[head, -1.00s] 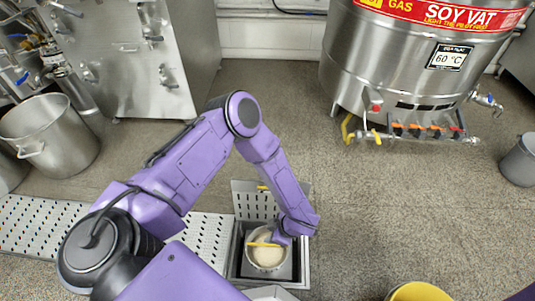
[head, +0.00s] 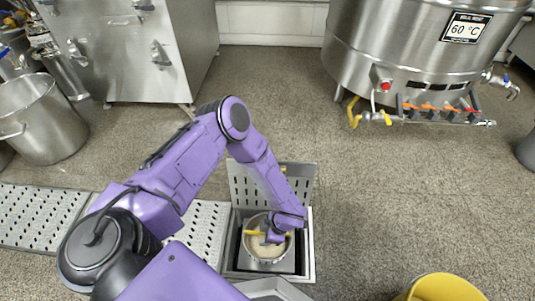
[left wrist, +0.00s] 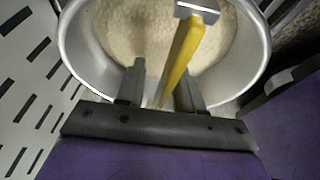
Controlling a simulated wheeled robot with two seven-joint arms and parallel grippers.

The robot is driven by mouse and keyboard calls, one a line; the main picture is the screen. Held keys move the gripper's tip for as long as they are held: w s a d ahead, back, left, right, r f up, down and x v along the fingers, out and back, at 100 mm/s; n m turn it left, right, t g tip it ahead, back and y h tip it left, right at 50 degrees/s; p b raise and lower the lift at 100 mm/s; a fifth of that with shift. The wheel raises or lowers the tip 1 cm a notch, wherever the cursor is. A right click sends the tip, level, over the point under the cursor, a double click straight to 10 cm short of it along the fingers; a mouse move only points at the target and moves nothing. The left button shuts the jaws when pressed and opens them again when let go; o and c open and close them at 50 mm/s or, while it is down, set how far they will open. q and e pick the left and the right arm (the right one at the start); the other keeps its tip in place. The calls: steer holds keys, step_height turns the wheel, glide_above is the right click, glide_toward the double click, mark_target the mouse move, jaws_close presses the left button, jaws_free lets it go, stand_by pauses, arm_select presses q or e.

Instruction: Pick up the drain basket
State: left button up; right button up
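The drain basket (head: 266,251) is a round metal basket with pale beige contents, sitting in the square drain pit (head: 303,262). Its yellow handle (head: 254,233) spans its top. My left gripper (head: 276,237) reaches down over the right part of the basket. In the left wrist view, the basket (left wrist: 75,45) fills the upper part, and the yellow handle (left wrist: 183,55) passes between the two dark fingers of my left gripper (left wrist: 158,80). The fingers stand apart with a gap beside the handle. My right gripper does not show.
A perforated grate (head: 203,228) lies left of the pit, and a perforated cover (head: 240,185) is behind it. A large steel vat (head: 400,60) stands at the back right, a steel pot (head: 45,125) at left, and a yellow bucket (head: 440,288) at front right. Open floor lies between.

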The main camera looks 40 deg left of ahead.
arm_select(q)
jaws_close()
stand_by(1.4)
